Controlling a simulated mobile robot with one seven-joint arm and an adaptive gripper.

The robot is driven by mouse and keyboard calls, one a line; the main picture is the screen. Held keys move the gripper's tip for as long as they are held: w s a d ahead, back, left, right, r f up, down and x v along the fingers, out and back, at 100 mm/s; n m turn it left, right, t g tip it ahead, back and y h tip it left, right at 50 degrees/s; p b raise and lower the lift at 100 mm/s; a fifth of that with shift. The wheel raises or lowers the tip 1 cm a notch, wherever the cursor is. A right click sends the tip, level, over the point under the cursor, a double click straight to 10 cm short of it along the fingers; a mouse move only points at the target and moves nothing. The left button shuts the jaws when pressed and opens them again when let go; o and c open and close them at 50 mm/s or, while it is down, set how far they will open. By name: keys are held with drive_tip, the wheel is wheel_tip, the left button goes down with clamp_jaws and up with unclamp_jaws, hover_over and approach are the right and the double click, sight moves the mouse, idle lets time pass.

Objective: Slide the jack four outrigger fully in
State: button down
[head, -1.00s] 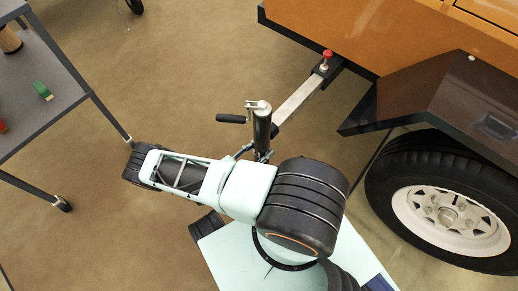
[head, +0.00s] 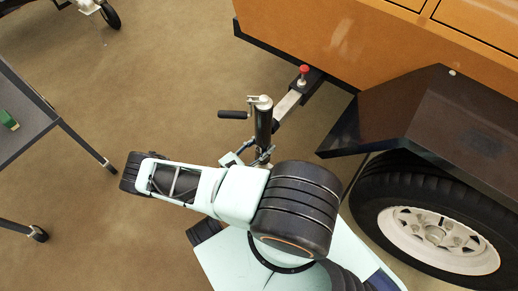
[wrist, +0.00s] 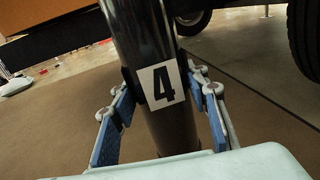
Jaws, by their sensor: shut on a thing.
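The jack four (head: 263,128) is a dark upright tube with a crank handle (head: 234,114) at its top. In the wrist view the tube (wrist: 150,50) bears a white label with a black 4. Its pale outrigger beam (head: 287,104) runs from the jack to a dark socket under the orange body, with a short length showing. A red-topped pin (head: 303,75) stands at the socket. My gripper (wrist: 165,100) is shut on the jack tube, one blue-padded finger on each side; it also shows in the head view (head: 250,156), partly hidden by the jack.
The orange trailer body (head: 330,42) stands beyond the jack. A dark fender (head: 440,125) and wheel (head: 430,225) are close on the right. A grey cart (head: 28,105) stands at the left. The brown floor between cart and jack is clear.

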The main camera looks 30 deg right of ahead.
drive_tip(key=w+d, duration=0.5)
drive_tip(key=d, duration=0.8)
drive_tip(key=shift+d, duration=0.3)
drive_tip(key=c, duration=1.1)
unclamp_jaws()
drive_tip(key=shift+c, duration=0.2)
drive_tip(key=shift+o, duration=0.2)
drive_tip(key=s+a, duration=0.2)
drive_tip(key=a, duration=1)
drive_tip(key=shift+w, duration=0.1)
